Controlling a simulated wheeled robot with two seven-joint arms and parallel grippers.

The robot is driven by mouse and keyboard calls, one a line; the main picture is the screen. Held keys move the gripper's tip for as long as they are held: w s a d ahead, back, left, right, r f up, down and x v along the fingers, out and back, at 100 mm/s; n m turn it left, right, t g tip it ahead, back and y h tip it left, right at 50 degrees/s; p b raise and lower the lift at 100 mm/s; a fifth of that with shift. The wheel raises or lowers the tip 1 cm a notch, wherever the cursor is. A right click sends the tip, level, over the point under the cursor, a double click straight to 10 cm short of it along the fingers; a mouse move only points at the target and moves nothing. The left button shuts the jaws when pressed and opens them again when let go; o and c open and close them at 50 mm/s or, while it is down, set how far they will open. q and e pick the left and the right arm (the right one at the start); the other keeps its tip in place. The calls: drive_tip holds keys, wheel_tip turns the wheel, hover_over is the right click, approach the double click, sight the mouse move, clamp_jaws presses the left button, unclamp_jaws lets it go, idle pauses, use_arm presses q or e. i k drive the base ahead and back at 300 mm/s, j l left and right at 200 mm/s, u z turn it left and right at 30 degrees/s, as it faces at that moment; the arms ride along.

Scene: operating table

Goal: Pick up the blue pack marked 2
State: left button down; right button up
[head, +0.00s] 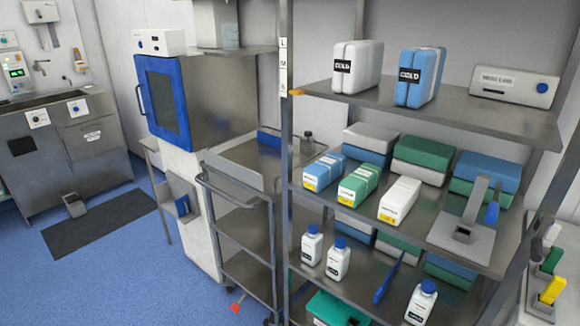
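A blue pack (323,171) with a white band and a white-and-yellow end label lies at the left front of the middle shelf. Its label is too small for me to read a 2. A larger blue pack (420,76) with a black label stands upright on the top shelf, beside a white one; I cannot make out a 2 on it either. Neither of my grippers is in view.
On the middle shelf (420,222), a green pack (358,185) and a white pack (400,200) lie right of the small blue pack. Stacked boxes (421,160) stand behind. A grey stand (462,234) is at right. A steel cart (240,226) stands left of the rack post (285,200).

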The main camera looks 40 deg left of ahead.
sight(318, 176)
drive_tip(key=u, duration=1)
